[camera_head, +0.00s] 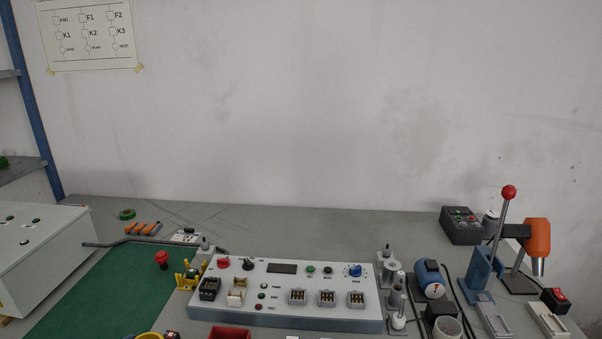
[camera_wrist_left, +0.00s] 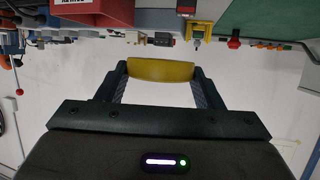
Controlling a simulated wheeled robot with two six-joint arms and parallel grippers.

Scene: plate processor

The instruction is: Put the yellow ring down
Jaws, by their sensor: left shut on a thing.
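In the left wrist view, which shows the scene upside down, my left gripper (camera_wrist_left: 160,85) is shut on the yellow ring (camera_wrist_left: 160,70). The ring spans between the two dark fingers, seen edge-on, against the pale wall. Its underside and any contact with a surface cannot be made out. In the head view a yellow curved edge (camera_head: 150,336) shows at the bottom border, left of a red bin (camera_head: 230,333). It is cut off, and I cannot tell whether it is the same ring. My right gripper is in neither view.
A white control panel (camera_head: 285,312) stands at the table's middle. A green mat (camera_head: 85,290) lies left of it, with a red mushroom button (camera_head: 162,258) near its edge. A lever press (camera_head: 485,268) and a blue cylinder (camera_head: 430,280) crowd the right. The table's back strip is mostly clear.

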